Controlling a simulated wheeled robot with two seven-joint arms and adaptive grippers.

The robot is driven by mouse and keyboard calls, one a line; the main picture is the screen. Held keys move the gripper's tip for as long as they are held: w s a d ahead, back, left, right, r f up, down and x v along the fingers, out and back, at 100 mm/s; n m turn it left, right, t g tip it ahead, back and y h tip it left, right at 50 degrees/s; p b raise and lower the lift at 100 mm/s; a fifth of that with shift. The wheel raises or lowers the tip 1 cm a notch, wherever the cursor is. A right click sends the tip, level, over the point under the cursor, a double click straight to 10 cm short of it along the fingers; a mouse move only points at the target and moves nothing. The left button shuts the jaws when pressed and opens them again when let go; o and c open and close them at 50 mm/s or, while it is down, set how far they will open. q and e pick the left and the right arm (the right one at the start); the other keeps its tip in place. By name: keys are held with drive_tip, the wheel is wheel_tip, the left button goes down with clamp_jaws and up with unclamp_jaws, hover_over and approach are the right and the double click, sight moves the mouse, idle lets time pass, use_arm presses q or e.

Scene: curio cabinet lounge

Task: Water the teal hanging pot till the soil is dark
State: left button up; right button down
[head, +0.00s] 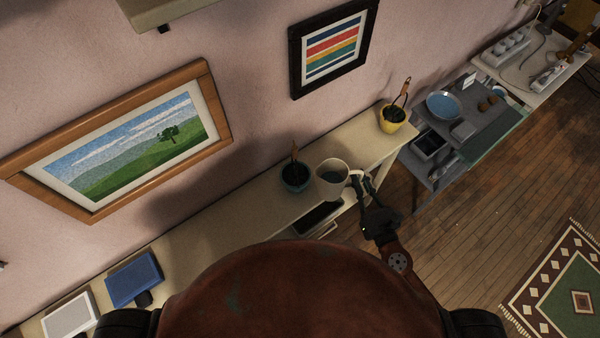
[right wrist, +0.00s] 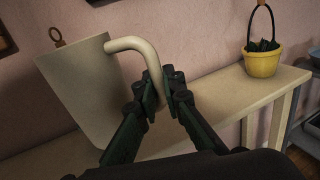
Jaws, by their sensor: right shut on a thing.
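The teal hanging pot (head: 296,184) is on or just above the cream shelf, with a brown hanger rising from it. Its inside looks dark, but it is too small to tell how wet the soil is. A cream jug (head: 334,168) is close to the pot's right side; it also shows large in the right wrist view (right wrist: 80,95). My right gripper (head: 360,182) is shut on the jug's curved handle (right wrist: 130,45). In the right wrist view the jug hides the pot, except for a hanger ring above its rim. My left gripper is not in view.
The cream shelf (head: 215,225) runs along the pink wall. A yellow pot (head: 391,126) stands at its right end. A blue book-like thing (head: 134,276) lies at its left. A grey cart (head: 440,150) with a blue bowl (head: 444,105) stands farther right. Two framed pictures hang above.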

drive_tip(key=shift+s+a+r+b, duration=0.1)
drive_tip(key=shift+s+a+b, duration=0.2)
drive_tip(key=shift+s, duration=0.6)
drive_tip(key=shift+s+a+f+b, duration=0.15)
drive_tip(key=shift+s+a, duration=0.25)
drive_tip(key=shift+s, duration=0.55)
drive_tip(key=shift+s+a+r+b, duration=0.2)
drive_tip(key=shift+s+a, duration=0.15)
drive_tip(key=shift+s, duration=0.55)
